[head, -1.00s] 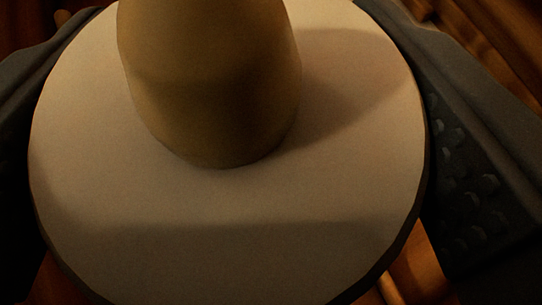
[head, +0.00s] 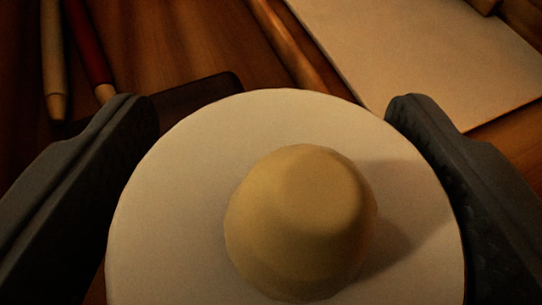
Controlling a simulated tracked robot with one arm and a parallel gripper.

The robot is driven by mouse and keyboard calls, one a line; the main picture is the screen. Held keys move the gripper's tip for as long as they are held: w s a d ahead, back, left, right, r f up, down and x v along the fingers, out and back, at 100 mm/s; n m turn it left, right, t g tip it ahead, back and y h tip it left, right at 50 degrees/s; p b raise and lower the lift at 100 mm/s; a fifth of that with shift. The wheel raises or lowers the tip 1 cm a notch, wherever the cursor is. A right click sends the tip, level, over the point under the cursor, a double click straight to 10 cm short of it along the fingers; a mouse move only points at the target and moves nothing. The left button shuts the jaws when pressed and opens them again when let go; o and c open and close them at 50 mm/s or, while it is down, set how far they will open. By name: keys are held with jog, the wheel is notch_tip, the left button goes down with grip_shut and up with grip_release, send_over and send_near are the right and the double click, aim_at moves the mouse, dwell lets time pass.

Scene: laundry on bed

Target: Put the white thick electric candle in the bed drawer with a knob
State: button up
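The white thick electric candle (head: 165,235) fills the lower middle of the head view, seen from above. It has a round pale top with a yellowish flame-shaped tip (head: 300,215) in its middle. The two dark fingers of my gripper (head: 290,170) lie against its left and right sides, so the gripper looks shut on it. The candle's lower body is hidden under its top. The bed drawer and its knob are not in view.
A brown wooden surface (head: 200,40) lies beyond the candle. A red pen-like stick (head: 88,45) and a pale one (head: 53,60) lie at the upper left. A flat pale sheet or book (head: 430,55) lies at the upper right.

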jog(key=shift+o, duration=0.5)
jog(key=p+v, duration=0.2)
jog(key=v, duration=1)
